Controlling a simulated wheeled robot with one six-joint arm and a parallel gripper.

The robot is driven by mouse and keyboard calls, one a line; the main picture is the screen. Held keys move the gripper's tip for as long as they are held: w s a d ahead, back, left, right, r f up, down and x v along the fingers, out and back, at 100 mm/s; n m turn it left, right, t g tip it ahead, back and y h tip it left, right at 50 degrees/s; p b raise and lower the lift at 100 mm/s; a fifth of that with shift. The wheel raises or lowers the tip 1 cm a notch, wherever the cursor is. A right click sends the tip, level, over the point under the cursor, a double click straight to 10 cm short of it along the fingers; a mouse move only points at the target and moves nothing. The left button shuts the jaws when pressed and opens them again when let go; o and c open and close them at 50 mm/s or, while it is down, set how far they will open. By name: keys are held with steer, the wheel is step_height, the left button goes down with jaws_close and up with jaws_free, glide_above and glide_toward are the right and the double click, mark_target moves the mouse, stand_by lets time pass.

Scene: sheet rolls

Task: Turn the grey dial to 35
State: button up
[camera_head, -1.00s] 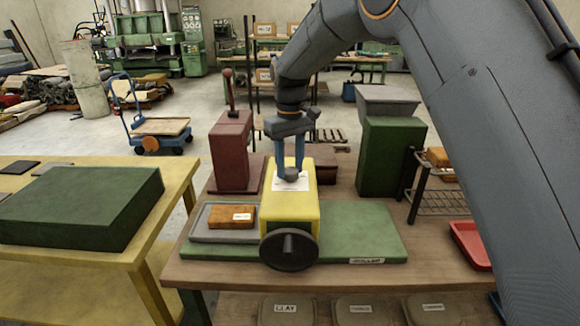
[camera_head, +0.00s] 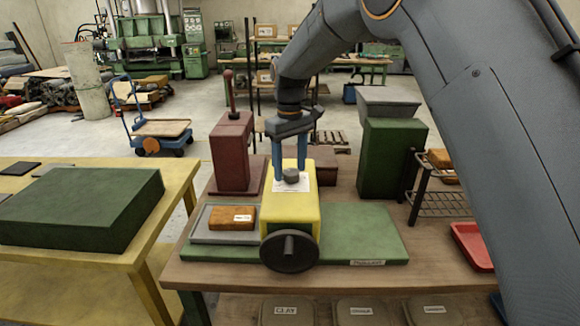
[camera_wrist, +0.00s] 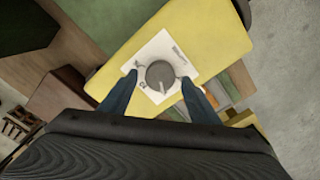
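The grey dial (camera_head: 291,175) is a short round knob on a white plate (camera_head: 280,186) on top of the yellow machine (camera_head: 290,215). The wrist view also shows the dial (camera_wrist: 160,75), with a pale pointer line toward the bottom of the picture and small dark markings on the plate, too small to read. My gripper (camera_head: 290,178) is above the yellow machine, pointing down. Its two blue fingers stand on either side of the dial, with a gap on each side in the wrist view (camera_wrist: 158,80). It is open and holds nothing.
A dark handwheel (camera_head: 289,251) is on the machine's front. A grey tray (camera_head: 203,232) with an orange block (camera_head: 231,218) lies left of it on the green base (camera_head: 365,235). A red lever box (camera_head: 231,155) and a green hopper machine (camera_head: 391,155) stand behind.

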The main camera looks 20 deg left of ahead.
mark_target(291, 171)
steer(key=shift+r+b, duration=1.15)
steer(key=shift+r, duration=2.7)
steer(key=shift+d, duration=0.1)
